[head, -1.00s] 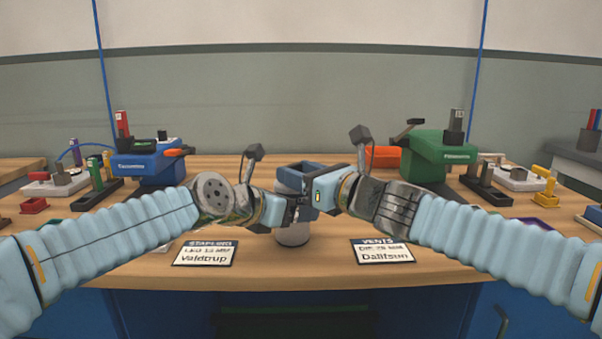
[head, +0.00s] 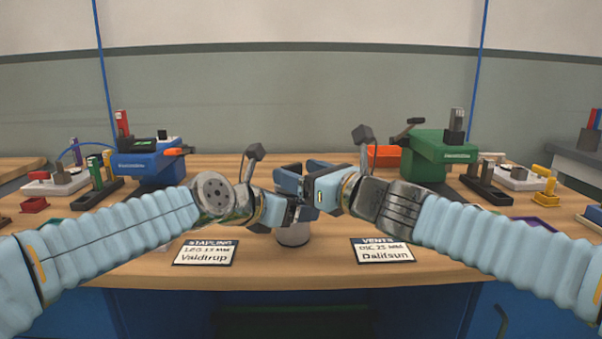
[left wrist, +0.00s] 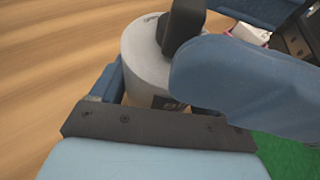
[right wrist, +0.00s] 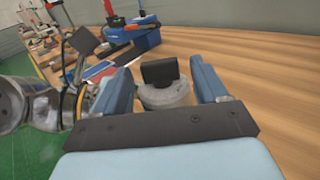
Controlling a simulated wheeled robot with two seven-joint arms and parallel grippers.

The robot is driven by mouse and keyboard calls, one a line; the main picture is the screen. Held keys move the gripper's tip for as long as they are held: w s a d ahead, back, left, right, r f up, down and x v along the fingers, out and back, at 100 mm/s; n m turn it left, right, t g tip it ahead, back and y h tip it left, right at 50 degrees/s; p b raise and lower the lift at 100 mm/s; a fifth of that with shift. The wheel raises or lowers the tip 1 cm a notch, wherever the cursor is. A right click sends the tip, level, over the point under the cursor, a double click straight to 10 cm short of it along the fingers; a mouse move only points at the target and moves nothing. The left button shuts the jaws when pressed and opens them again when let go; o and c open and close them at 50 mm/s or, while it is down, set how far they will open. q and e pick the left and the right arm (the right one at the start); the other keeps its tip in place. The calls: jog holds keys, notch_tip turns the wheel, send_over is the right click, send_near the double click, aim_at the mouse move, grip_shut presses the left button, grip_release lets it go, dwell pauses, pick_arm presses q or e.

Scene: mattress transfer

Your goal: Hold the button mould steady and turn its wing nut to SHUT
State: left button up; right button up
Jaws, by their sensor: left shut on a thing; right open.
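The button mould (head: 293,235) is a short grey cylinder upright near the front middle of the bench. My left gripper (head: 287,208) is shut on its side; the left wrist view shows the mould (left wrist: 142,60) between the blue fingers. The black wing nut stands on top of the mould, seen in the left wrist view (left wrist: 182,28) and the right wrist view (right wrist: 160,72). My right gripper (head: 300,178) is open above the mould, one finger on each side of the wing nut with visible gaps. The grippers hide the nut in the head view. No SHUT mark is readable.
Two label cards lie at the front, a stapling card (head: 206,252) at left and a vents card (head: 382,250) at right. A blue machine (head: 150,165) and a green machine (head: 440,155) stand behind, with small racks beside them. Bare wood lies between the machines.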

jog(key=v, duration=1.1)
jog(key=shift+s+d, duration=0.2)
